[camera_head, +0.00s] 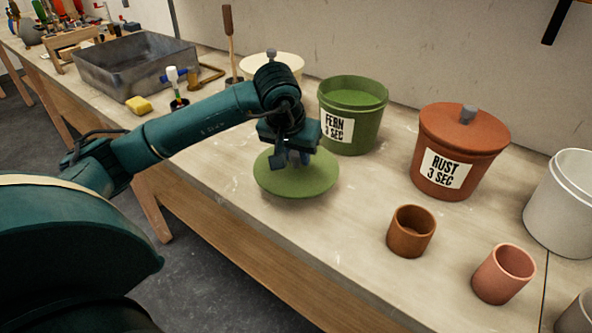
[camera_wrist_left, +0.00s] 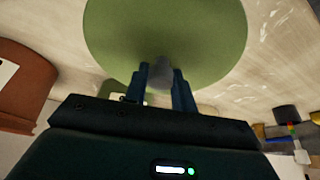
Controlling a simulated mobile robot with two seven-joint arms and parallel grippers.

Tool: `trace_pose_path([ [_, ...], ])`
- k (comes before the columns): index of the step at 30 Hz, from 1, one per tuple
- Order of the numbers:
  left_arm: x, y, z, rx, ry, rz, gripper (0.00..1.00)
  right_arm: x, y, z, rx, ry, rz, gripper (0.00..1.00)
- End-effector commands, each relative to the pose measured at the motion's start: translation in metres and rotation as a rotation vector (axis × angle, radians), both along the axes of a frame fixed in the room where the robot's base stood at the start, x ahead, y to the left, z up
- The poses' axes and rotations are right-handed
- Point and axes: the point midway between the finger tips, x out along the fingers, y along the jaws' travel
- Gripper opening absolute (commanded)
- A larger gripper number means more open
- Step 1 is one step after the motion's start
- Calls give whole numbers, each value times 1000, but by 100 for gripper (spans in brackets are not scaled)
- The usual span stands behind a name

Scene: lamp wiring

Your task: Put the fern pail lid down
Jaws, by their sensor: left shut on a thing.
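The fern pail lid (camera_head: 290,183) is a flat green disc with a grey knob. My left gripper (camera_head: 297,157) is above it, shut on the knob. In the left wrist view the fingers (camera_wrist_left: 163,82) close on both sides of the grey knob, and the green lid (camera_wrist_left: 165,30) fills the upper middle. The lid is over the table in front of the fern pail; I cannot tell whether it touches the table. The fern pail (camera_head: 350,118), green with a "FERN 3 SEC" label, stands open behind and to the right. My right gripper is not in view.
A lidded rust pail (camera_head: 452,173) stands right of the fern pail, with a white pail (camera_head: 560,205) farther right. Brown (camera_head: 411,232) and pink (camera_head: 503,274) cups stand in front. A grey basin (camera_head: 105,65) and yellow sponge (camera_head: 139,105) are at left. Bare table lies around the lid.

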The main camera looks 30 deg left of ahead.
Motion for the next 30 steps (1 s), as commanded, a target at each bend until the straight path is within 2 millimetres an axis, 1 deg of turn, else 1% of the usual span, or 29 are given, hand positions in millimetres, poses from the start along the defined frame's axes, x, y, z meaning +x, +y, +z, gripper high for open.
trace_pose_path([
  [5,-1,0,-15,0,2,0,2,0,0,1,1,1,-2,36],
  [10,-1,-1,-38,-2,2,-1,2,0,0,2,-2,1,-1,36],
  [12,0,-1,-41,-1,-1,0,2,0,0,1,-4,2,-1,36],
  [17,0,-1,-41,-1,-2,0,2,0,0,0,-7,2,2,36],
  [21,0,-1,-45,0,-2,-1,2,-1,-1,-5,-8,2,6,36],
  [22,0,-1,-44,0,-1,-1,28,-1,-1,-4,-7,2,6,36],
  [27,0,-1,-44,-1,-1,0,42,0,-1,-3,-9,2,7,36],
  [30,0,-1,-44,-1,-1,0,48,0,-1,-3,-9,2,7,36],
])
